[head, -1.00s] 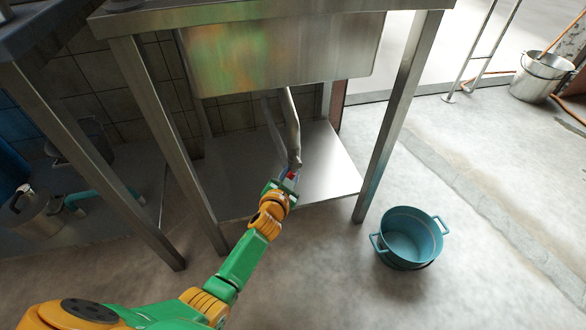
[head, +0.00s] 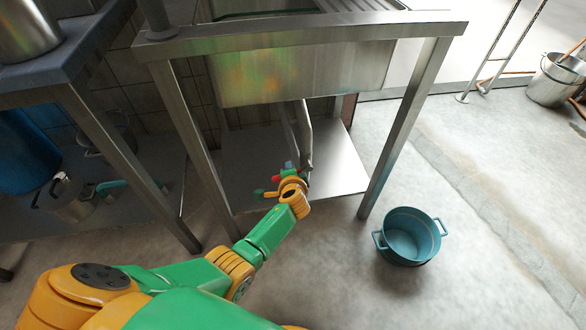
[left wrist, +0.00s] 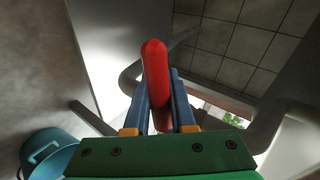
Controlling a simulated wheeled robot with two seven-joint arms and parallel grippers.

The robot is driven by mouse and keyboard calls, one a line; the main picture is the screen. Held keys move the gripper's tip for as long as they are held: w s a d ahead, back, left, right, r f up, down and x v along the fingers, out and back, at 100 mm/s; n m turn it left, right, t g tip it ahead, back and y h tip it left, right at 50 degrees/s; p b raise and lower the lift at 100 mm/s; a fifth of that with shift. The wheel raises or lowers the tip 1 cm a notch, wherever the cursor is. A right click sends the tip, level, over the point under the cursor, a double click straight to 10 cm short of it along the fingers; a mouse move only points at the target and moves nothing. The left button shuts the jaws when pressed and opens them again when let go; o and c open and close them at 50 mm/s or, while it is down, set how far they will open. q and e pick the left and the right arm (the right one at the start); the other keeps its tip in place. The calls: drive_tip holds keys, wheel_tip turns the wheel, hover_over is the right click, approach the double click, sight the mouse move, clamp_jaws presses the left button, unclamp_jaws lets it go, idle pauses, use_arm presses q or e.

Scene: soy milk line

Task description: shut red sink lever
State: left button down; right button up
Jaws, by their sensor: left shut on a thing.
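The red lever (left wrist: 155,62) lies between the two blue fingers of my left gripper (left wrist: 160,80) in the left wrist view, its rounded end reaching past the fingertips. In the head view a small red piece (head: 277,178) shows beside my left gripper (head: 285,172), below the sink (head: 305,75) and next to the metal drain pipe (head: 305,135). My left gripper is shut on the lever. The lever's joint with the pipe is hidden. My right gripper is in neither view.
Table legs (head: 400,120) stand on both sides, with a low steel shelf (head: 340,170) under the sink. A teal pot (head: 408,238) stands on the floor to the right. More pots (head: 70,200) stand under the left table. The floor at right is mostly open.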

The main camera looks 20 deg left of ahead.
use_arm(q)
drive_tip(key=shift+s+a+r+m+g+y, duration=0.15)
drive_tip(key=shift+r+m+g+y, duration=0.35)
drive_tip(key=shift+m, duration=0.1)
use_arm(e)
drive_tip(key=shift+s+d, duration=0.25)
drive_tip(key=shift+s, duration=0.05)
use_arm(q)
drive_tip(key=c, duration=0.8)
unclamp_jaws()
drive_tip(key=shift+o, duration=0.2)
drive_tip(key=p+v, duration=0.5)
drive_tip(key=v, duration=0.2)
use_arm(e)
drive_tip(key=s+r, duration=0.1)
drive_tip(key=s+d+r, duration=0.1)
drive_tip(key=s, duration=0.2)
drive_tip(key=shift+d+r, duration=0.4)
